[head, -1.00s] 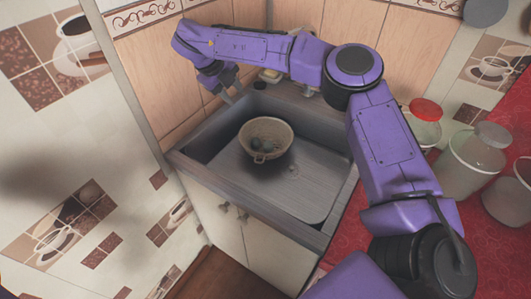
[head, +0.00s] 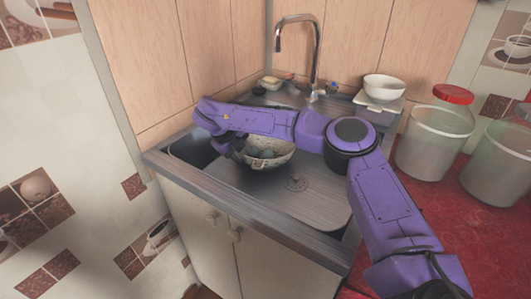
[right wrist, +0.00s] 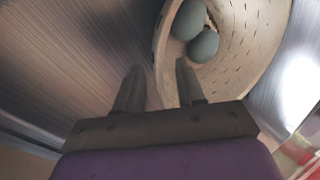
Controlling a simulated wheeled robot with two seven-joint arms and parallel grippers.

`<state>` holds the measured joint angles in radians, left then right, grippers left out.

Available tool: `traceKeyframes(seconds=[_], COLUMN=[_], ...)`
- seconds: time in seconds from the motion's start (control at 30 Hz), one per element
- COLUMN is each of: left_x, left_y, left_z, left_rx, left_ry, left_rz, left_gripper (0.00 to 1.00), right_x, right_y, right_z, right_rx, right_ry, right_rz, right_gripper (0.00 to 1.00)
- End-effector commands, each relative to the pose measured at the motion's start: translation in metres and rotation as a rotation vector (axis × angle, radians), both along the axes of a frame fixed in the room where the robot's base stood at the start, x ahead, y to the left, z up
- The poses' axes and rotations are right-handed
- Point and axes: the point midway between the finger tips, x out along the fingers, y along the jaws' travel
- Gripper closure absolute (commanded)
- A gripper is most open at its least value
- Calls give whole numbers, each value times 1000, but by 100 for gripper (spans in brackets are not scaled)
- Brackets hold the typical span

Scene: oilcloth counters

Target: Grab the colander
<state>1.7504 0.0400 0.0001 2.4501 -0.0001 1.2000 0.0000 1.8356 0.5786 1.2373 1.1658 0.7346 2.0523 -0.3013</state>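The colander (head: 272,160) is a beige, perforated bowl standing in the metal sink (head: 290,195), partly hidden by my right arm. In the right wrist view the colander (right wrist: 245,70) fills the upper right, with greenish-grey egg-like things (right wrist: 197,30) inside. My right gripper (head: 238,156) is at the colander's left side in the head view. In the right wrist view the right gripper (right wrist: 157,68) has its fingers apart. The colander's near rim lies by the gap, and the right finger overlaps the bowl. Contact cannot be told. My left gripper is not in view.
A faucet (head: 297,45) rises behind the sink. A white bowl (head: 384,87) stands at the back right. A tiled wall (head: 70,150) is at left. The sink's front right floor is clear.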

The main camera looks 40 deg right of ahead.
Motion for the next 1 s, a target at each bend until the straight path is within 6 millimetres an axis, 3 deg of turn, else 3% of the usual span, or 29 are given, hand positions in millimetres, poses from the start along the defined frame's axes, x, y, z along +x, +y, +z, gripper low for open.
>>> traceKeyframes(seconds=[0.17, 0.43, 0.53, 0.57, 0.87, 1.0], left_x=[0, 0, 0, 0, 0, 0], left_y=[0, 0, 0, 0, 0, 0], left_z=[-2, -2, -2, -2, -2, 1], left_rx=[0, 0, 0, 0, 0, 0], left_ry=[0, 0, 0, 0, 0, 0], left_rz=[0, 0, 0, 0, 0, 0], left_gripper=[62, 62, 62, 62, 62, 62], right_x=[3, 4, 4, 4, 4, 5], right_y=[-13, -15, -15, -15, -15, -15], right_z=[-28, -32, -32, -32, -31, -12], right_rx=[1, -1, -1, -1, -2, -1], right_ry=[2, -1, -1, -1, -2, -4], right_rz=[-1, 0, 0, 0, 1, -1], right_gripper=[62, 62, 94, 100, 100, 100])
